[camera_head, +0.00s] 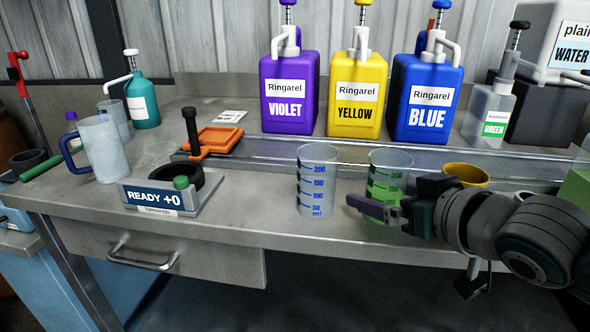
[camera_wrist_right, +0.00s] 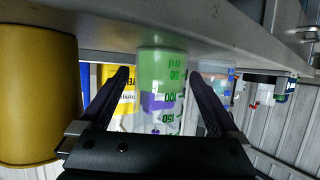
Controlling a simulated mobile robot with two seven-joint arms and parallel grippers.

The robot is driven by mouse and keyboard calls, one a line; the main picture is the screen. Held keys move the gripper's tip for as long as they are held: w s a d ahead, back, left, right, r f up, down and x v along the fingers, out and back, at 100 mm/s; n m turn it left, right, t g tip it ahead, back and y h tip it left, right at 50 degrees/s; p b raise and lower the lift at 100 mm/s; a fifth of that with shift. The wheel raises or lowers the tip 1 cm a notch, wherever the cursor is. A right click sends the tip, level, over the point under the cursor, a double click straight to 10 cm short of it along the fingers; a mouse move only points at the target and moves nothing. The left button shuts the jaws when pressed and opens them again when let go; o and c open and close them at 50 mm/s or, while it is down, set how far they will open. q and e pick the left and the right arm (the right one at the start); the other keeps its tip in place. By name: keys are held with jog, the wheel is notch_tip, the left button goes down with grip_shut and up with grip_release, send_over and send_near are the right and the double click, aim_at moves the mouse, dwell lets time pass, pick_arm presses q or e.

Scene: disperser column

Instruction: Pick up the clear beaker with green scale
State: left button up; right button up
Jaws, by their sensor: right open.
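The clear beaker with green scale (camera_head: 392,170) stands upright on the grey bench, partly hidden by my right gripper (camera_head: 378,207). My right gripper is open at the beaker's near side, low on its body. In the right wrist view, which is upside down, the green-scale beaker (camera_wrist_right: 162,90) appears between the two spread fingers. I cannot tell whether either finger touches it. A similar clear beaker with blue scale (camera_head: 318,180) stands just to the left. My left gripper is not in view.
A yellow cup (camera_head: 466,175) stands close behind my right wrist. Violet (camera_head: 289,95), yellow (camera_head: 357,95) and blue (camera_head: 427,98) dispensers stand at the back.

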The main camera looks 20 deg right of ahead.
jog(key=shift+w+f, duration=0.1)
jog(key=shift+w, duration=0.2)
jog(key=shift+c, duration=0.4)
jog(key=c, duration=1.4)
